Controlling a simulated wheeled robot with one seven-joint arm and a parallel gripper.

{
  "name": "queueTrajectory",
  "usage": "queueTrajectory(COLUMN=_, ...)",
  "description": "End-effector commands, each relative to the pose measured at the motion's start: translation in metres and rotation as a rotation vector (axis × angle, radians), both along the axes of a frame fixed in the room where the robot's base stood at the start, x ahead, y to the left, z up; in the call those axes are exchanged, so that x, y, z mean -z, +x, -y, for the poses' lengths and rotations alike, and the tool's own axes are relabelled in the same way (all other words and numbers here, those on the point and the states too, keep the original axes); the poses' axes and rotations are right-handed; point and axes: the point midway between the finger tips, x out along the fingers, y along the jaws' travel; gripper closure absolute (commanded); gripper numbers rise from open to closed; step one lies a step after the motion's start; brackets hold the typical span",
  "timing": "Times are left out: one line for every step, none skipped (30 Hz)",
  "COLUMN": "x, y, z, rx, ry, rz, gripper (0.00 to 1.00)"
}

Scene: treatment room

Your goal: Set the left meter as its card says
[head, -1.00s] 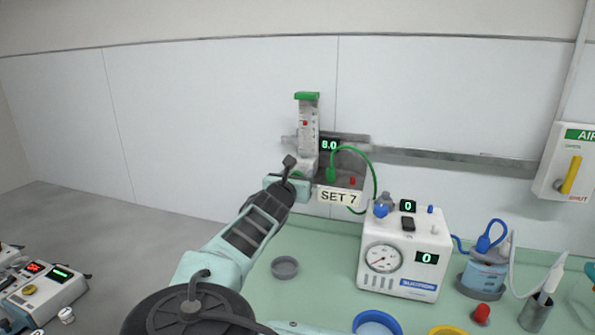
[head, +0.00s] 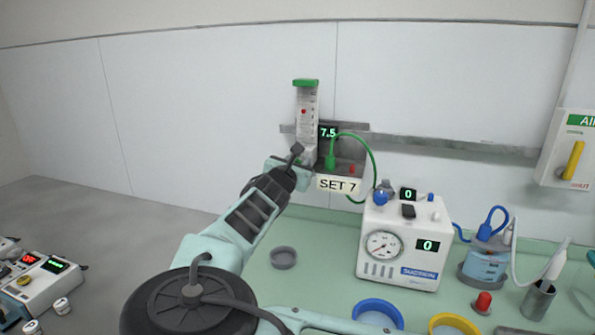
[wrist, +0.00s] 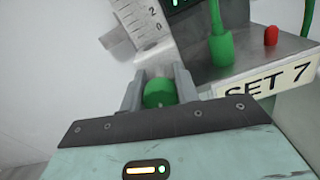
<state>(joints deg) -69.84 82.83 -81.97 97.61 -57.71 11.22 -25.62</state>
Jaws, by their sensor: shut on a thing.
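The left meter (head: 307,115) is a clear upright scale tube with a green cap, mounted on the wall rail. Its display (head: 328,132) reads 7.5. The card (head: 338,185) below it says SET 7, and it also shows in the wrist view (wrist: 268,82). In the wrist view my gripper (wrist: 160,88) is shut on a green knob (wrist: 160,93) at the meter's foot, one finger on each side. In the head view my arm hides the knob and most of the fingers. A red bead (head: 304,112) shows in the tube.
A green plug (wrist: 220,48) with a green hose and a red button (wrist: 270,36) sit close right of my gripper. A white suction unit (head: 405,240) stands on the green counter to the right. A small grey dish (head: 283,258) lies below my arm.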

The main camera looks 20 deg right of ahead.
Motion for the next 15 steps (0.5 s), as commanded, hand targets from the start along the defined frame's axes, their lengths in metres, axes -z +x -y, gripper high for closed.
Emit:
queueTrajectory(x=0.0051, y=-0.0001, z=0.0002, rx=0.0, ry=0.031, rz=0.023, gripper=0.92)
queueTrajectory(x=0.0047, y=-0.0002, z=0.0003, rx=0.0, ry=0.05, rz=0.036, gripper=0.92)
queueTrajectory(x=0.004, y=-0.0002, z=0.0001, rx=0.0, ry=0.068, rz=0.047, gripper=0.92)
queueTrajectory(x=0.0036, y=-0.0003, z=0.0002, rx=0.0, ry=0.081, rz=0.055, gripper=0.92)
queueTrajectory(x=0.0029, y=-0.0003, z=0.0003, rx=0.0, ry=0.091, rz=0.061, gripper=0.92)
queueTrajectory(x=0.0021, y=-0.0003, z=0.0003, rx=0.0, ry=0.101, rz=0.068, gripper=0.92)
queueTrajectory(x=0.0015, y=-0.0004, z=0.0003, rx=0.0, ry=0.106, rz=0.071, gripper=0.92)
queueTrajectory(x=0.001, y=-0.0004, z=0.0004, rx=0.0, ry=0.109, rz=0.073, gripper=0.92)
queueTrajectory(x=0.0004, y=-0.0004, z=0.0004, rx=0.0, ry=0.111, rz=0.074, gripper=0.92)
queueTrajectory(x=0.0001, y=-0.0004, z=0.0004, rx=0.0, ry=0.111, rz=0.074, gripper=0.92)
queueTrajectory(x=0.0, y=-0.0004, z=0.0004, rx=0.0, ry=0.111, rz=0.074, gripper=0.92)
queueTrajectory(x=-0.0001, y=-0.0004, z=0.0004, rx=0.0, ry=0.11, rz=0.073, gripper=0.92)
queueTrajectory(x=-0.0001, y=-0.0004, z=0.0004, rx=0.0, ry=0.11, rz=0.073, gripper=0.92)
queueTrajectory(x=-0.0001, y=-0.0004, z=0.0004, rx=0.0, ry=0.11, rz=0.073, gripper=0.92)
queueTrajectory(x=0.0, y=-0.0004, z=0.0004, rx=0.0, ry=0.109, rz=0.073, gripper=0.92)
